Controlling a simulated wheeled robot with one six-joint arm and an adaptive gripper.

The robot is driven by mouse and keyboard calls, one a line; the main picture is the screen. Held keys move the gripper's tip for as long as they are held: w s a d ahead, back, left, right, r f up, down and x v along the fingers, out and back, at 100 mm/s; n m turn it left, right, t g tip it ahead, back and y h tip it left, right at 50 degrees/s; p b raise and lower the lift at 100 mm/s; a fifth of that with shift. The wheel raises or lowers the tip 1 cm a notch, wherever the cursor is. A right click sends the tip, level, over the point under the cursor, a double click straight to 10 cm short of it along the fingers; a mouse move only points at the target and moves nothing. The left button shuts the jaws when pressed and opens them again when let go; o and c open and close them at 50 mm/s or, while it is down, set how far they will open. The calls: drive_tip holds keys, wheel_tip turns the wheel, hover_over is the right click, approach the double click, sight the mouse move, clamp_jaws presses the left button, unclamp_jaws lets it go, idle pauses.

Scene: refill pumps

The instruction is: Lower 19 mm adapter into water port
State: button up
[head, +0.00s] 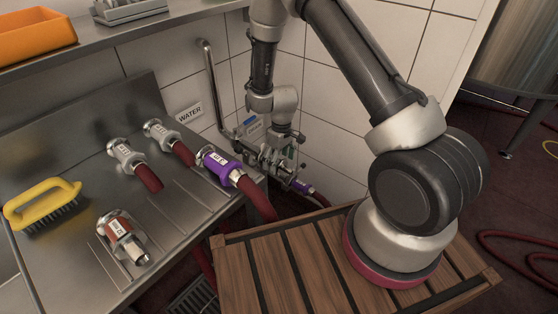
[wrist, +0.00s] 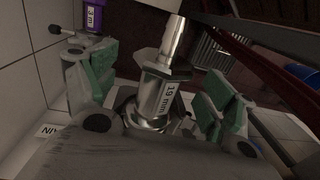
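The 19 mm adapter (wrist: 160,95) is a shiny metal fitting with a white "19 mm" label. In the wrist view it stands between my gripper's green-padded fingers, slightly tilted in the picture. My gripper (wrist: 160,90) looks open, with gaps between both pads and the adapter. In the head view my gripper (head: 283,160) is low by the tiled wall, right of the bench, among metal fittings. The adapter cannot be made out clearly there. The water port is not clearly distinguishable, and the adapter's lower end is partly hidden, so I cannot tell its seating.
A WATER sign (head: 190,112) is on the wall. A purple hose coupling (head: 218,167) and other hose couplings lie on the steel bench (head: 85,165). A purple-labelled fitting (head: 301,187) is close to my gripper. A yellow brush (head: 42,203) lies left. A slatted wooden platform (head: 262,275) is in front.

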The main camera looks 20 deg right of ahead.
wheel_tip(320, 180, up, 12)
drive_tip(key=shift+w+d, duration=0.3)
drive_tip(key=shift+d, duration=0.1)
idle(0.5)
drive_tip(key=s+d+r+m+t, duration=0.1)
drive_tip(key=s+d+r, duration=0.3)
drive_tip(key=s+r, duration=0.5)
drive_tip(key=s+d+r+m+t, duration=0.2)
drive_tip(key=s+d+r, duration=0.3)
drive_tip(key=s+r, duration=0.3)
drive_tip(key=s+d+r+m+t, duration=0.2)
drive_tip(key=s+d+r, duration=0.3)
drive_tip(key=s+r, duration=0.4)
wheel_tip(320, 180, up, 6)
drive_tip(key=shift+s+r+m+h, duration=0.1)
drive_tip(key=shift+s+m+h, duration=0.25)
drive_tip(key=shift+m, duration=0.55)
